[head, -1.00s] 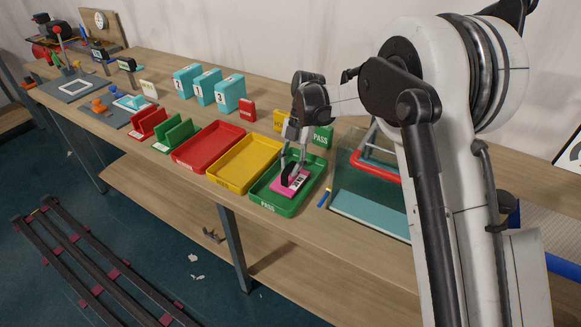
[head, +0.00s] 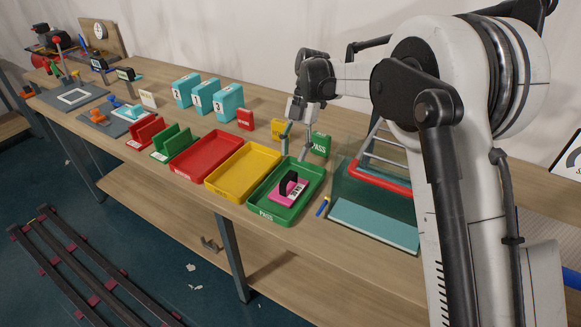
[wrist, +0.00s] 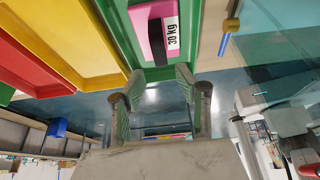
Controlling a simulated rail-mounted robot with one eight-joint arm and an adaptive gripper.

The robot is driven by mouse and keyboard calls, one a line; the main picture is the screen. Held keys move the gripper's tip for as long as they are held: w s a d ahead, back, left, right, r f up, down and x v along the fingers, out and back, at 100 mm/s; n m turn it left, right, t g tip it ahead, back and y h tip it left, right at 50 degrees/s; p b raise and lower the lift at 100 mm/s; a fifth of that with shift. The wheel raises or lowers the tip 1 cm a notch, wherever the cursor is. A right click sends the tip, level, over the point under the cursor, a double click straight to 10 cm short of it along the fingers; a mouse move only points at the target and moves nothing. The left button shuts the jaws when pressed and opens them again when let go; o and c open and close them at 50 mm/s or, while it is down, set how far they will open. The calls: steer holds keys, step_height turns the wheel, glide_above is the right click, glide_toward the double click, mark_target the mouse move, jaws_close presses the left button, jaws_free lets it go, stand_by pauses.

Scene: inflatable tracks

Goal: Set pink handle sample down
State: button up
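The pink sample (head: 287,192) with a black handle lies in the green PASS tray (head: 262,213) at the right end of the tray row. In the wrist view the sample (wrist: 152,30) shows a white label reading "30 kg", and its black handle is partly visible. My gripper (head: 294,148) is above the back of the green tray in the head view, apart from the sample. In the wrist view my gripper (wrist: 162,88) has its two green-padded fingers spread with nothing between them.
A yellow tray (head: 216,188) and a red tray (head: 176,168) stand left of the green one. A clear tank with a red bar (head: 381,178) stands close on the right. A small blue-and-yellow stick (head: 323,206) lies between. Green and yellow blocks stand behind.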

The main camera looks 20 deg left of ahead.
steer(key=shift+v, duration=2)
steer(key=s+d+r+m+t+p, duration=0.1)
steer(key=s+d+r+m+t, duration=0.1)
steer(key=s+d+r+m, duration=0.4)
steer(key=s+d+r+m+t+p, duration=0.1)
steer(key=d+r+m+t, duration=0.1)
steer(key=d+r+m, duration=0.45)
steer(key=s+d+r+m+t+p, duration=0.15)
steer(key=s+d+r+m, duration=0.25)
steer(key=d, duration=0.5)
steer(key=s+d+f+m+t+p, duration=0.1)
steer(key=s+d+m+t, duration=0.2)
steer(key=s+d+m, duration=0.5)
steer(key=s+d+f+m+t+h+p, duration=0.1)
steer(key=s+d+f+m+t+p, duration=0.1)
steer(key=s+d+m, duration=0.6)
steer(key=s+t, duration=0.1)
steer(key=s, duration=0.2)
steer(key=shift+s+f, duration=0.25)
